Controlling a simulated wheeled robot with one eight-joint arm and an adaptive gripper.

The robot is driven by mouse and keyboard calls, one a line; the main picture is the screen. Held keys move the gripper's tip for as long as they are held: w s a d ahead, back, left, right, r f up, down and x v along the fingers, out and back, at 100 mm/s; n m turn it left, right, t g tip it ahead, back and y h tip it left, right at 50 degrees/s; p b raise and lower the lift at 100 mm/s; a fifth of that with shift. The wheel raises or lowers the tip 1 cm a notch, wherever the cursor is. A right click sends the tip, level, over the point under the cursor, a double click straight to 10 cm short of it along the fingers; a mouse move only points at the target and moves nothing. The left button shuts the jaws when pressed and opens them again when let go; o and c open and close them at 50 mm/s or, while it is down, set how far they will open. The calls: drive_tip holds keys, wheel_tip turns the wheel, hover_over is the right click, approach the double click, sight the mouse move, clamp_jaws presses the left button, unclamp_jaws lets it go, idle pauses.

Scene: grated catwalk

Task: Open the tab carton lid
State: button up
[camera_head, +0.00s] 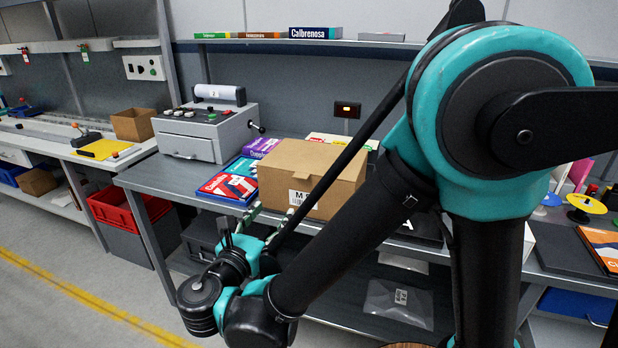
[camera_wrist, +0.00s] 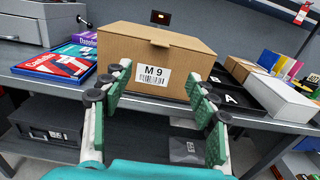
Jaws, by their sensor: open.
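The tab carton (camera_head: 290,178) is a brown cardboard box on the grey workbench, with a white label at its lower front. In the wrist view the carton (camera_wrist: 185,65) stands straight ahead, label "M 9" facing me. Its lid is closed, and a small tab (camera_wrist: 158,42) shows at the lid's front edge. My gripper (camera_wrist: 160,100) is open, with its green-padded fingers spread in front of the carton's front face and nothing between them. In the head view my gripper (camera_head: 265,225) is low at the bench's front edge. My arm hides part of the carton's right side there.
Books (camera_head: 228,185) lie left of the carton, close to it. A grey machine (camera_head: 205,130) stands farther left. A black tray (camera_wrist: 250,92) marked "A" and a white box (camera_wrist: 278,97) are to the right. The bench edge (camera_wrist: 45,84) runs below the carton.

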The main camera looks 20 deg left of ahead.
drive_tip(key=w+d, duration=0.1)
drive_tip(key=w, duration=1.6)
drive_tip(key=shift+w+d, duration=0.15)
clamp_jaws()
